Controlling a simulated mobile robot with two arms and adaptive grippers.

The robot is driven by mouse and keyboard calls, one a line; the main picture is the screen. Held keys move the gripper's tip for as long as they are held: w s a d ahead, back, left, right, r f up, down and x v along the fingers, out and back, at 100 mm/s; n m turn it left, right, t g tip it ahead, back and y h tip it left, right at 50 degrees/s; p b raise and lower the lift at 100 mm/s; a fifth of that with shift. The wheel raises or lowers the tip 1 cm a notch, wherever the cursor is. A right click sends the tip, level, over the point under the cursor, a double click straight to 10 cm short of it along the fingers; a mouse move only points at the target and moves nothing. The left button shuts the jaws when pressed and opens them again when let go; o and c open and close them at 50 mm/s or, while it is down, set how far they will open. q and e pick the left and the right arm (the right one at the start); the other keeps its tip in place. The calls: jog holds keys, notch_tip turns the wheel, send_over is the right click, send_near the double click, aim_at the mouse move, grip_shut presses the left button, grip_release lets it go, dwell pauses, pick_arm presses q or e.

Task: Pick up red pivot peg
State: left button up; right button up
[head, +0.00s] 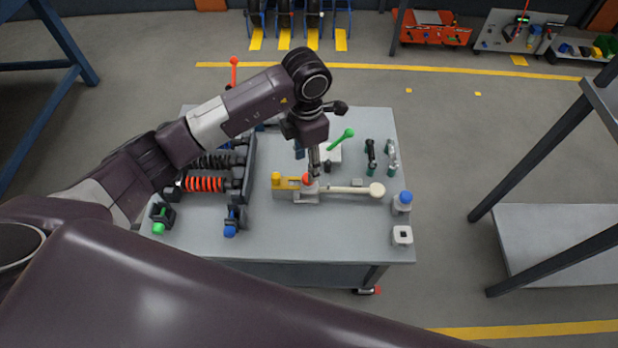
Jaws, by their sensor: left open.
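A small red peg (306,179) sits at a grey metal bracket (306,197) near the middle of the grey table. A yellow block (284,182) is at its left and a pale lever with a round end (352,190) runs off to the right. My left gripper (314,172) points down from above, with its fingertips right beside the red peg. It is open, and I cannot tell whether a finger touches the peg. The fingers partly hide the bracket. My right gripper is not in view.
The table (290,240) has free room at its front. A black rack with red-orange springs (204,184) stands at the left. A green-handled lever (341,139) is behind the gripper. A blue-topped part (403,201) and a white square block (402,236) stand at the right.

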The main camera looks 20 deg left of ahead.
aim_at(308, 185)
pick_arm(q)
jog(key=f, duration=0.4)
jog(key=f+p, duration=0.1)
jog(key=f, duration=0.1)
jog(key=shift+w+f, duration=0.2)
jog(key=shift+w, duration=0.1)
jog(key=shift+d, duration=0.1)
grip_shut()
